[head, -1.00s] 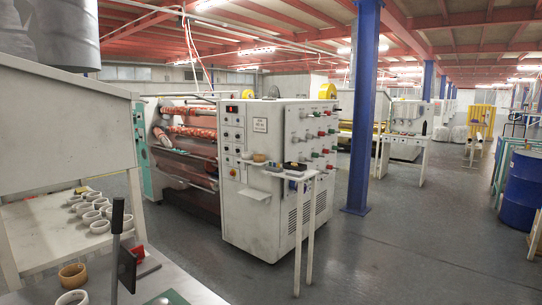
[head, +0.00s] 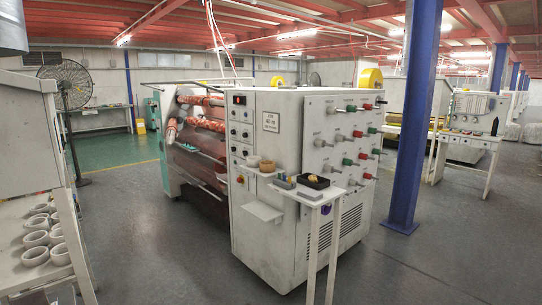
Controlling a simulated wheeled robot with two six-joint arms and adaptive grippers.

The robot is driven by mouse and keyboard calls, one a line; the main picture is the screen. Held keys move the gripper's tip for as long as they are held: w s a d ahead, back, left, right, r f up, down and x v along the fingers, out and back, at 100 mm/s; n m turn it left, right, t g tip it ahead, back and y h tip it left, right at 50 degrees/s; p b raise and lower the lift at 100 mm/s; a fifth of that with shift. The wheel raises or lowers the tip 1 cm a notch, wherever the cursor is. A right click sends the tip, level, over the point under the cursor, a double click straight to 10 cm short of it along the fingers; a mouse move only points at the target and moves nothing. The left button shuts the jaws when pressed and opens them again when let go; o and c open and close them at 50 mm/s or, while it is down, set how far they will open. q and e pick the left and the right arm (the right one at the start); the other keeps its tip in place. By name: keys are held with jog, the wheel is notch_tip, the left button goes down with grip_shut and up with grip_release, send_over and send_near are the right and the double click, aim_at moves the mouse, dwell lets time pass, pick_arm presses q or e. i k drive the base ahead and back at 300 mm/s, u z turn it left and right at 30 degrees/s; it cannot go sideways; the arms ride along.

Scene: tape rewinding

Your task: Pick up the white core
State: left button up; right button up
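Several white ring-shaped cores (head: 35,256) sit on the shelf of a pale rack (head: 40,283) at the left edge of the head view. Some are cut off or partly hidden by the rack's post. A small whitish ring (head: 253,161) and a tan ring (head: 267,166) sit side by side on a ledge of the machine, near the middle of the view. Neither of my grippers is in view.
The grey machine (head: 262,225) with red rolls (head: 205,112) stands in the middle. A small white table (head: 316,193) with a black tray (head: 314,182) stands before it. A blue pillar (head: 407,170) rises at right. Grey floor between rack and machine is open.

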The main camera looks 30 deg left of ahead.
aim_at(252, 161)
jog(key=i, duration=1.75)
jog(key=u, duration=2.25)
jog(key=i, duration=1.65)
jog(key=z, duration=1.25)
jog(key=i, duration=0.35)
